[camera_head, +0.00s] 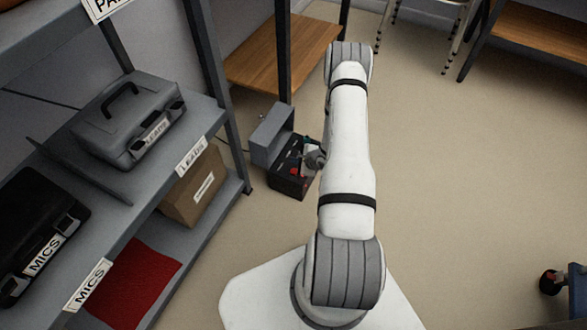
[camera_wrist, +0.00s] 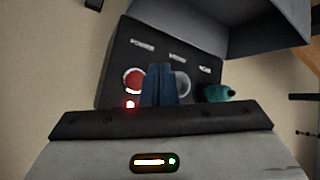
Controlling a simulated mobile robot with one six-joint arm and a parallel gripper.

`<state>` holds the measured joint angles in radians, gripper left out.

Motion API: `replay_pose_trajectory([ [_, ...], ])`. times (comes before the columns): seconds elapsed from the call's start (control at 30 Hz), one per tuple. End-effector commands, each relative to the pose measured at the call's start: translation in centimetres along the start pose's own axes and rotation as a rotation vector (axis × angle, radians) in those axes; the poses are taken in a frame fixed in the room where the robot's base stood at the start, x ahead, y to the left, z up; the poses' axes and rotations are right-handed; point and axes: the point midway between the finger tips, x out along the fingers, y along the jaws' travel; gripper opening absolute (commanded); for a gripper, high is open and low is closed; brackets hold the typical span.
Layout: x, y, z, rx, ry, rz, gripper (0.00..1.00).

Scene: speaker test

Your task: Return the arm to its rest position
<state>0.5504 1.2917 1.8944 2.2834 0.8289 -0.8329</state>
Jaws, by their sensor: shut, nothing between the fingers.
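My white arm reaches up the middle of the head view, away from my base. My gripper shows in the wrist view (camera_wrist: 158,68) with its dark blue fingers together and nothing between them. In the head view only a small part of the gripper end shows left of the arm, by a dark box (camera_head: 290,183) on the floor; the fingers are hard to make out there. In the wrist view the fingers point at the face of this box, between a red round part (camera_wrist: 134,79) and a grey round part (camera_wrist: 182,84). I cannot tell whether they touch it.
The box's grey lid (camera_head: 272,135) stands open. A teal piece (camera_wrist: 218,93) sits at the box's right in the wrist view. Left is a grey shelf with a LEADS case (camera_head: 130,120), a MICS case (camera_head: 40,235) and a cardboard box (camera_head: 192,188).

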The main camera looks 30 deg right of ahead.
Motion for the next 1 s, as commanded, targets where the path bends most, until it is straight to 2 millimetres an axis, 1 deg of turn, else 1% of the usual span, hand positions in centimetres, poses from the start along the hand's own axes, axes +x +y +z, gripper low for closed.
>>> replay_pose_trajectory([
  [0.03, -0.6, -0.4, 0.4, 0.0, 0.0, 0.0, 0.0],
  [0.13, -0.9, -0.6, 0.7, 0.0, 0.0, 0.001, 0.0],
  [0.73, -0.8, -0.6, 0.6, 0.0, 0.0, 0.001, 0.0],
  [0.77, -1.4, -1.4, 1.6, -0.016, -0.013, 0.001, 0.0],
  [0.87, -3.6, -4.2, 5.7, -0.086, -0.073, 0.014, 0.0],
  [0.9, -4.8, -5.5, 7.8, -0.124, -0.105, 0.024, 0.0],
  [0.97, -7.0, -7.5, 11.5, -0.192, -0.159, 0.044, 0.0],
  [1.0, -8.6, -8.7, 14.1, -0.241, -0.196, 0.06, 0.0],
])
